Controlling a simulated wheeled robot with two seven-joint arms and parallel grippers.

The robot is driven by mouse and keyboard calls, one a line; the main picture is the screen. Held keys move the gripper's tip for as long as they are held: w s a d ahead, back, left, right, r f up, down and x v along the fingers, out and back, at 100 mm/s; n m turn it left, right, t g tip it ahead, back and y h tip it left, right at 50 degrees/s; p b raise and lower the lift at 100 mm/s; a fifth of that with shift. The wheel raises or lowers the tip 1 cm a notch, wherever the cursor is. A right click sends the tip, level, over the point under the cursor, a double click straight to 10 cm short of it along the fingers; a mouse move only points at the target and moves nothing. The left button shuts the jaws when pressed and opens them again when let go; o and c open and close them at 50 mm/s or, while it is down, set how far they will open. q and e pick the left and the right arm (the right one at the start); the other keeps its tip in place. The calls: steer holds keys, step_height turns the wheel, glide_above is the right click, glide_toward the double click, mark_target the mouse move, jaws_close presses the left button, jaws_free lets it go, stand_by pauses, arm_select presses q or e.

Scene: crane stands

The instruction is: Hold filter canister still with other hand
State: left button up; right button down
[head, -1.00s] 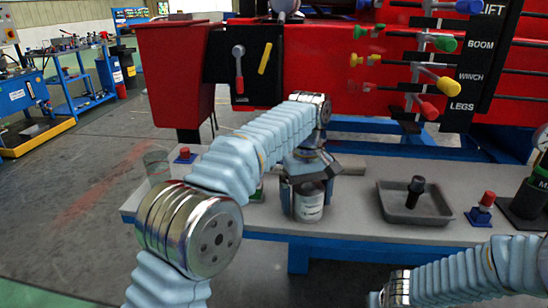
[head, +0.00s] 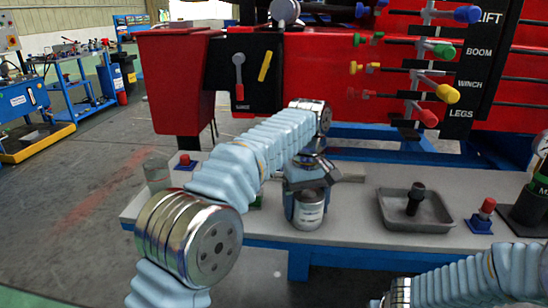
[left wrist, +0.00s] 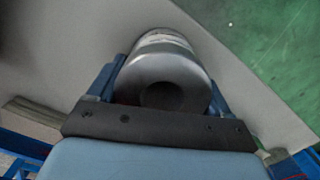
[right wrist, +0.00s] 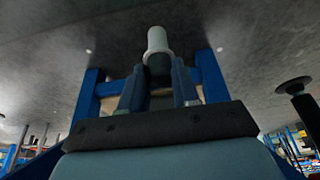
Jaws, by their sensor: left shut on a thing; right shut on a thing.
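The filter canister (head: 310,213) is a small silver-grey cylinder with a pale label, upright at the front of the grey bench. My left gripper (head: 305,188) is shut on it from above and behind, its blue fingers on either side. In the left wrist view, the canister (left wrist: 165,72) sits between both fingers, its round end with a dark centre facing the camera. My right gripper (right wrist: 158,85) shows only in its own wrist view. It is shut on a small cylindrical thing (right wrist: 157,42) with a pale flanged top and darker lower part. Its identity is unclear.
A grey tray (head: 443,217) holding a black part (head: 416,197) stands right of the canister. A red-topped blue block (head: 482,216) is beyond it. A red machine with coloured levers (head: 446,93) stands behind the bench (head: 350,222). A clear cylinder (head: 157,172) stands at the left end.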

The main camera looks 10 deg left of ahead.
stand_by(0.3)
arm_select(q)
steer(key=o, duration=1.2)
steer(key=shift+c, duration=0.2)
